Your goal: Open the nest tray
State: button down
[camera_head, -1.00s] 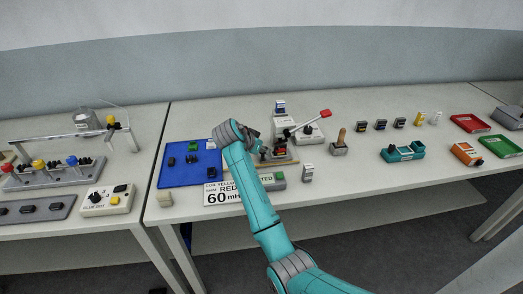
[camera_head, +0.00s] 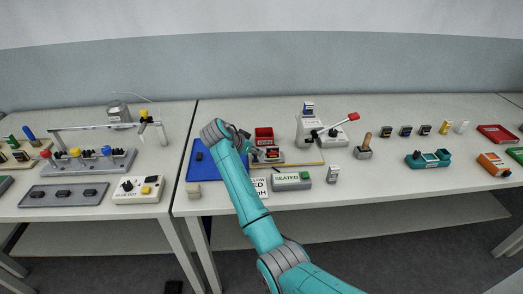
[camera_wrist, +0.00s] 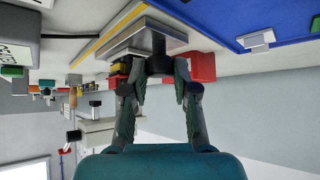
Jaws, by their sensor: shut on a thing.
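The nest tray (camera_head: 280,163) is a low grey slide with a red and dark part on it. It sits to the left of the lever press (camera_head: 312,135), on a yellow-edged base. In the wrist view, which looks upside down, the tray (camera_wrist: 146,38) shows as a grey block with a dark handle (camera_wrist: 160,64) at its near end. My gripper (camera_wrist: 160,78) has its fingers closed in on that handle. In the head view my gripper (camera_head: 246,143) is at the tray's left end, partly hidden behind my arm.
A red bin (camera_head: 264,135) stands just behind the tray and close to my fingers. A blue mat (camera_head: 205,172) lies to the left, partly behind my arm. The SEATED box (camera_head: 290,181) and a white block (camera_head: 333,175) stand in front.

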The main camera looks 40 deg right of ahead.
jog(key=c, duration=0.9)
grip_release()
jog(key=v, duration=1.2)
jog(key=shift+d, duration=0.1)
